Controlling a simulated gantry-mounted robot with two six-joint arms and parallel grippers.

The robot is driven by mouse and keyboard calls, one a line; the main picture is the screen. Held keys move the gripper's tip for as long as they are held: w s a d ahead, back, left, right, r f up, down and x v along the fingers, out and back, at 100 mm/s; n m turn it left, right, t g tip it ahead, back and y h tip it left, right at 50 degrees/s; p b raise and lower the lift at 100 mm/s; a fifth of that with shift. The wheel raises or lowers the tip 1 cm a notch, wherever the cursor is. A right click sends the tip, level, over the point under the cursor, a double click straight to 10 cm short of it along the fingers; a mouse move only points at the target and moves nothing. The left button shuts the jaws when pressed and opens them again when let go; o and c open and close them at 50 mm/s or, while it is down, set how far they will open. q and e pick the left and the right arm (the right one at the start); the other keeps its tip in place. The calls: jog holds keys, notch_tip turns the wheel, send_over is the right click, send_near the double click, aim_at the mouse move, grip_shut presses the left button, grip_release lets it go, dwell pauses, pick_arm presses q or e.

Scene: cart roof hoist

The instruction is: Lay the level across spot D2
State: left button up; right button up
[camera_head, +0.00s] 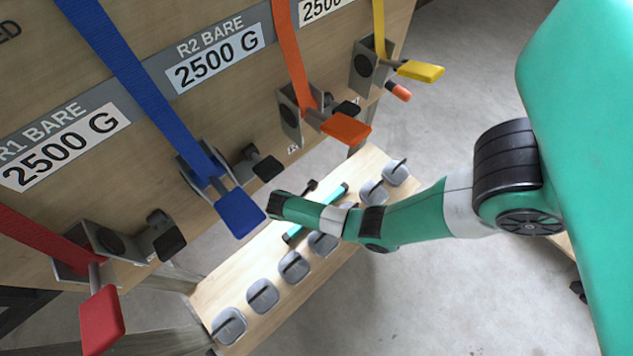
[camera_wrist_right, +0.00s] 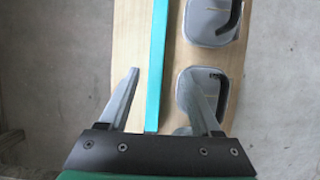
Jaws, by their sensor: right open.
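The level, a long teal bar, lies on the wooden bench; in the head view its ends show (camera_head: 339,192) past my right forearm, which hides its middle. In the right wrist view the level (camera_wrist_right: 157,60) runs lengthwise between the fingers of my right gripper (camera_wrist_right: 160,80). The gripper is open, one finger on each side of the bar, with gaps visible. The right finger overlaps the near grey weight in this view; I cannot tell whether they touch. No label reading D2 is visible. My left gripper is not in view.
Several grey handled weights (camera_head: 262,296) line the bench (camera_head: 228,278) beside the level. Above it, a wooden panel (camera_head: 130,60) carries "2500 G" labels and straps with red, blue (camera_head: 240,214), orange (camera_head: 347,128) and yellow ends. Bare floor (camera_head: 430,300) lies right of the bench.

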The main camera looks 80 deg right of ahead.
jog(key=x, duration=0.3)
jog(key=shift+b, duration=0.35)
jog(key=b+x, duration=0.3)
jog(key=x, duration=0.2)
jog(key=shift+w+d+f+b, duration=0.1)
jog(key=shift+w+d+b, duration=0.05)
jog(key=shift+b, duration=0.15)
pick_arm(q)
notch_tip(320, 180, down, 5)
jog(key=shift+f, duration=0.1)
pick_arm(e)
jog(key=shift+c, duration=0.2)
grip_shut()
